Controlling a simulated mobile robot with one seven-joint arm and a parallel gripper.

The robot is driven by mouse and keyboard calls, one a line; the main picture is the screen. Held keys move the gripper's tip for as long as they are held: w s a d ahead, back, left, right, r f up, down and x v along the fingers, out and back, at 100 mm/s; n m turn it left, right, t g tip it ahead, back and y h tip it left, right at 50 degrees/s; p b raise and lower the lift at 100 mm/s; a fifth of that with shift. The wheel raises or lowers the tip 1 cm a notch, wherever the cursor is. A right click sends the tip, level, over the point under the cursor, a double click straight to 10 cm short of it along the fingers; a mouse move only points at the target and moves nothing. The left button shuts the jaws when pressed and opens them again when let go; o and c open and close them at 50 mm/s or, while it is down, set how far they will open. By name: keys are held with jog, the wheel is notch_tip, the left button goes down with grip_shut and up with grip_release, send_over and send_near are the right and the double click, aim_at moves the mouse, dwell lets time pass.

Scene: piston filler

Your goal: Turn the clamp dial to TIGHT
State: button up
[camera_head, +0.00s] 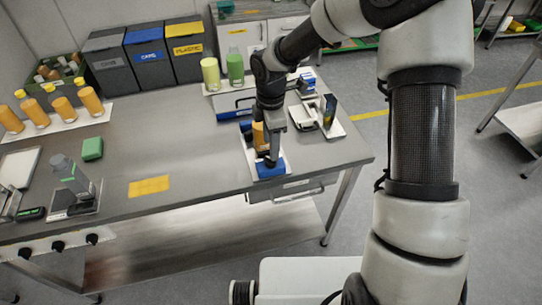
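My gripper (271,160) points down over a blue and white fixture (268,172) near the right end of the grey workbench. An orange bottle (258,134) stands in this fixture, just left of my gripper. The gripper is dark and small in the picture, and its fingers overlap the fixture, so I cannot see whether they are open or touching anything. I cannot make out a clamp dial or a TIGHT mark; they may be behind the gripper or too small to see.
A tray with a white device (305,118) stands close to the gripper's right. Green bottles (235,66) stand behind it. Three bins (148,55) line the back. Orange bottles (62,103) and a scale (75,198) stand at left. The bench's middle is mostly clear.

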jog(key=shift+f, duration=3.05)
jog(key=c, duration=1)
jog(key=shift+c, duration=0.2)
